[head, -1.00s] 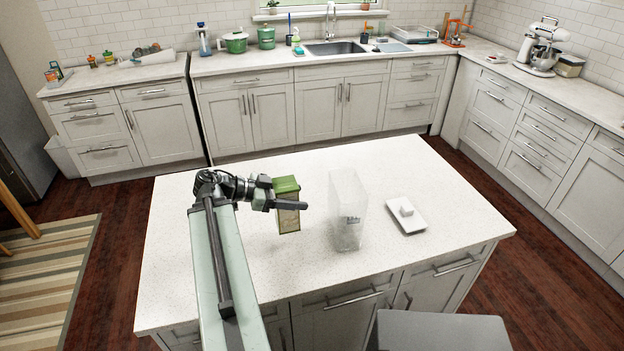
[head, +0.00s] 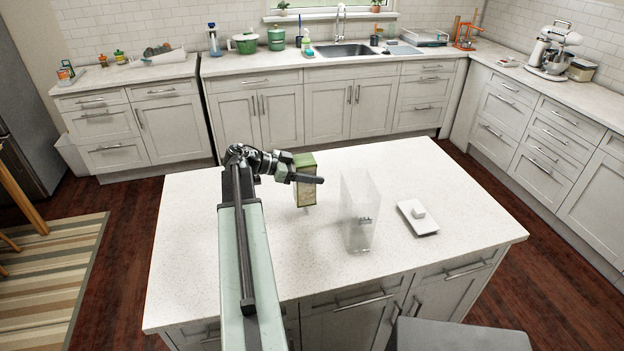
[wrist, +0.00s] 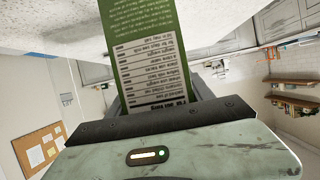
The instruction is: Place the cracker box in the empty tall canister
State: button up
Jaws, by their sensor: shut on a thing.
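The cracker box (head: 305,190) is green with a pale printed face and is held roughly upright over the island, left of the canister. My gripper (head: 306,178) is shut on its upper part. In the wrist view the box (wrist: 150,60) stands between the jaws with its printed panel toward the camera; the fingertips are mostly hidden. The tall clear canister (head: 360,215) stands upright on the island, open at the top, with a small dark mark on its side. A gap separates it from the box. Its white lid (head: 418,218) lies on the island to the right.
The white island top (head: 200,270) is otherwise clear. A grey flat-topped object (head: 460,335) stands at the island's front right.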

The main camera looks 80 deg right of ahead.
jog(key=f+b, duration=0.4)
jog(key=shift+s+d, duration=0.2)
jog(key=shift+d, duration=0.2)
jog(key=shift+w+r, duration=0.2)
jog(key=shift+w, duration=0.1)
jog(key=shift+f, duration=0.15)
jog(key=o, duration=1.6)
